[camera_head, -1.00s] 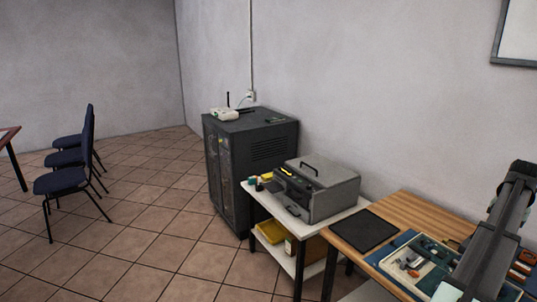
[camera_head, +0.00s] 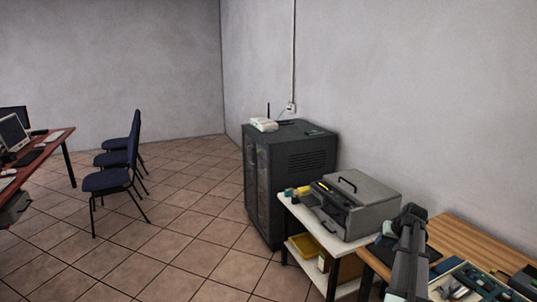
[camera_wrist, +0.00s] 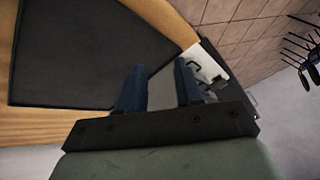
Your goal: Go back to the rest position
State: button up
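My gripper (camera_wrist: 160,88) shows in the wrist view with its two blue fingers apart and nothing between them. It is above the wooden workbench (camera_wrist: 28,133), near the edge of a black mat (camera_wrist: 85,45). In the head view my arm rises at the lower right, in front of the workbench (camera_head: 470,240). I cannot make out the gripper in that view.
A tray (camera_head: 450,290) with small parts lies on the bench. A grey case (camera_head: 370,210) stands on a white side table (camera_head: 300,212), beside a dark cabinet (camera_head: 300,175). Blue chairs (camera_head: 110,180) and a desk (camera_head: 50,145) with screens are at left. Floor between is clear.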

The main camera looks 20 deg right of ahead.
jog(key=w+a+f+n, duration=0.1)
jog(key=w+a+f, duration=0.2)
jog(key=w+a, duration=0.3)
jog(key=s+a+f+n+g+y, duration=0.1)
jog(key=s+a+f+g+y, duration=0.2)
jog(key=a+f, duration=1.2)
jog(key=s+a+f+n+g, duration=0.15)
jog(key=s+a+f, duration=0.25)
jog(key=a+f, duration=1.05)
jog(key=s+a+f+n+g, duration=0.2)
jog(key=s+a+f+g, duration=0.45)
jog(key=s+a, duration=0.75)
jog(key=s+a+f+h, duration=0.1)
jog(key=s+a+f, duration=0.2)
jog(key=s, duration=0.5)
jog(key=s+a+f+n+g+h, duration=0.1)
jog(key=s+a+f, duration=0.2)
jog(key=s, duration=0.6)
jog(key=shift+s+a+g, duration=0.3)
jog(key=shift+a, duration=0.65)
